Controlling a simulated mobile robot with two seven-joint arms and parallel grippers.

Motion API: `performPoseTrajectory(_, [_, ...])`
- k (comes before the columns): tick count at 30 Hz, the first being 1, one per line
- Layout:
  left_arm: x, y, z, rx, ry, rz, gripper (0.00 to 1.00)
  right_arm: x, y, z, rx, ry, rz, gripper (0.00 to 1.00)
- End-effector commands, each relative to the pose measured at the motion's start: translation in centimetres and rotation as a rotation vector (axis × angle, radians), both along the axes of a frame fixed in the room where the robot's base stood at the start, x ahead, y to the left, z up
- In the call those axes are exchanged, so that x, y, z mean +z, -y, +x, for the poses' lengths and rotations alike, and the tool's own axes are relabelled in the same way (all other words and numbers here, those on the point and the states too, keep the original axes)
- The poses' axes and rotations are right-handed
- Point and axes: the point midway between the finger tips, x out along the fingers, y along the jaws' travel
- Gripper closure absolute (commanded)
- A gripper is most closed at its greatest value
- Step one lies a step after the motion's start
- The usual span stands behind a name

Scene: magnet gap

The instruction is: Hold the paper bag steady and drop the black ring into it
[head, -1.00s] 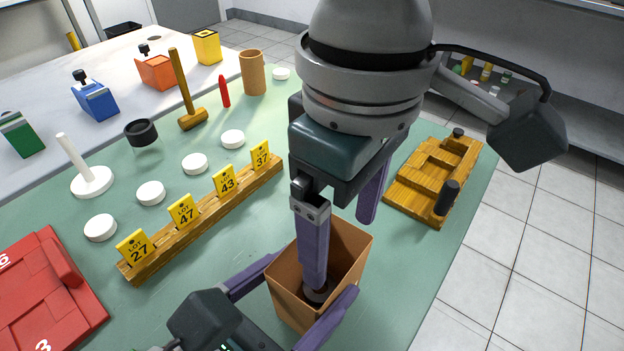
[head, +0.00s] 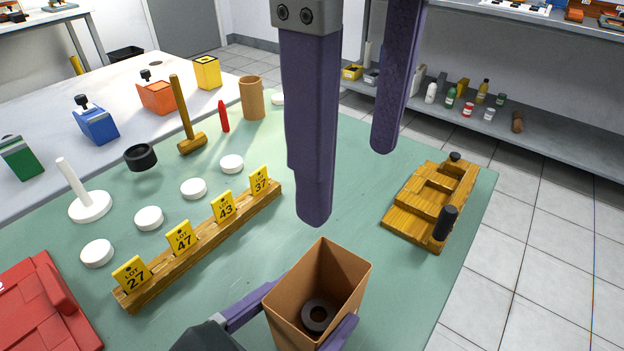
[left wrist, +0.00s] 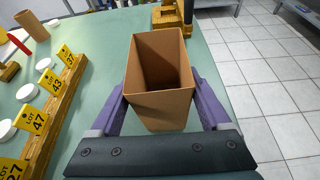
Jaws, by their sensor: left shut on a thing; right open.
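The open brown paper bag (head: 350,283) stands upright on the green mat near the front. My left gripper (head: 308,308) is shut on it, one finger along each side. In the left wrist view the bag (left wrist: 160,105) is between the purple fingers (left wrist: 158,95), and its inside is in shadow. A dark ring (head: 318,316) lies at the bottom of the bag in the head view. My right gripper (head: 348,180) is open and empty, above and behind the bag.
A wooden rail with yellow lot tags (head: 205,240) and several white discs (head: 148,218) are left of the bag. A wooden stepped block (head: 432,200) is to the right. A mallet (head: 190,142) and a red case (head: 45,305) are farther left.

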Motion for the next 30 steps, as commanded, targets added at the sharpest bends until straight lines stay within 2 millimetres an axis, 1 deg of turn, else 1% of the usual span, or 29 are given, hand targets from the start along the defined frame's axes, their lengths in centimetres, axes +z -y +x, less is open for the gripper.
performPoseTrajectory(13, [-0.03,-0.02,0.00,0.001,0.000,0.002,0.71,-0.05,-0.01,0.00,0.000,0.000,0.000,0.14])
performPoseTrajectory(14, [-0.03,-0.02,0.00,0.001,0.000,0.002,0.18,-0.05,-0.01,0.00,0.000,0.000,0.000,0.14])
performPoseTrajectory(15, [-0.03,-0.02,0.00,0.000,0.000,0.001,0.14,-0.05,-0.01,0.00,0.000,0.000,0.000,0.14])
performPoseTrajectory(19, [-0.03,-0.02,0.00,0.000,0.000,0.001,0.00,-0.05,0.00,0.00,0.000,0.000,0.000,0.14])
performPoseTrajectory(26, [0.00,-0.04,-0.04,0.000,0.000,0.000,0.00,-0.05,-0.01,0.01,0.000,0.000,0.000,0.14])
performPoseTrajectory(30, [0.28,-0.55,-0.77,0.000,-0.001,0.000,0.00,-0.04,-0.01,0.01,0.000,0.000,0.000,0.14])
